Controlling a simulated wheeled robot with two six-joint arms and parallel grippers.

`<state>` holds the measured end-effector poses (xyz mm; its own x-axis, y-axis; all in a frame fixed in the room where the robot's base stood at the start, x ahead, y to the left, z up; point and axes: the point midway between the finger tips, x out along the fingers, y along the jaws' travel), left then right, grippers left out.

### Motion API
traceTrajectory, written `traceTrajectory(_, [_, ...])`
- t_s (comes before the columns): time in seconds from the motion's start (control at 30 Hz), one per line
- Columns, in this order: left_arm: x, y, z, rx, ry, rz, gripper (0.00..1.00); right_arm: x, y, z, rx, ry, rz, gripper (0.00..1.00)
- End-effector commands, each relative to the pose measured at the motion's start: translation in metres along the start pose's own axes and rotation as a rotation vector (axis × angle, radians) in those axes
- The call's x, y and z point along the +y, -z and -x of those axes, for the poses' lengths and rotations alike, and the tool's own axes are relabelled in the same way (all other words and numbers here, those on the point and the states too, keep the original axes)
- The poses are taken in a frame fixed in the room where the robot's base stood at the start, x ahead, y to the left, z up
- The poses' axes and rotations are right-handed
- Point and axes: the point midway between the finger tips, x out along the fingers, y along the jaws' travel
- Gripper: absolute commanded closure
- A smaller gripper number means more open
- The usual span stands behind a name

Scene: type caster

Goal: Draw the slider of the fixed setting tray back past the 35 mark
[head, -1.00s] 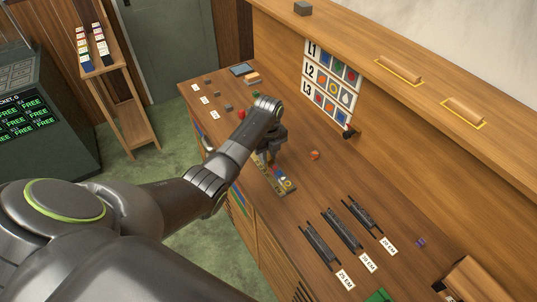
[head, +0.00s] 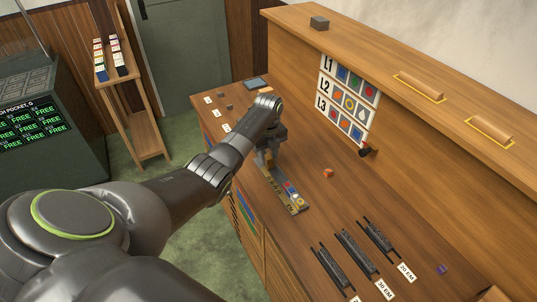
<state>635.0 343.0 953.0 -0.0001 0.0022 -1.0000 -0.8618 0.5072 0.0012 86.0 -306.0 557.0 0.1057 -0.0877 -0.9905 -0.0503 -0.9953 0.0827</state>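The setting tray (head: 273,181) is a narrow brass-coloured strip lying lengthwise on the wooden bench. The 35 mark is too small to read. My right gripper is not in view.
An orange piece (head: 328,173) lies right of the tray. A colour chart (head: 348,100) hangs on the back panel. Bench between tray and racks is clear.

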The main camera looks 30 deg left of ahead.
Motion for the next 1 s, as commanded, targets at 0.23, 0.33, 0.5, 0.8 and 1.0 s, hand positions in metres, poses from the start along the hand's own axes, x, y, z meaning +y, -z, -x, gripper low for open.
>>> traceTrajectory(0.23, [0.0, 0.0, 0.0, -0.001, 0.0, 0.0, 0.56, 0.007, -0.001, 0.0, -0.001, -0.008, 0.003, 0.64])
traceTrajectory(0.33, [0.0, 0.0, 0.001, -0.001, 0.0, 0.0, 0.56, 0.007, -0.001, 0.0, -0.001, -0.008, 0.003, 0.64])
traceTrajectory(0.5, [-0.001, -0.001, 0.012, -0.003, 0.003, 0.0, 0.56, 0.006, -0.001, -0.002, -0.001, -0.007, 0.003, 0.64])
traceTrajectory(0.8, [-0.001, -0.002, 0.074, -0.005, 0.006, -0.001, 0.56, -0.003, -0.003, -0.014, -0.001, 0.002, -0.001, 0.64])
traceTrajectory(1.0, [0.0, -0.002, 0.129, -0.003, 0.003, 0.0, 0.56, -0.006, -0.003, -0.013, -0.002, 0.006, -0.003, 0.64])
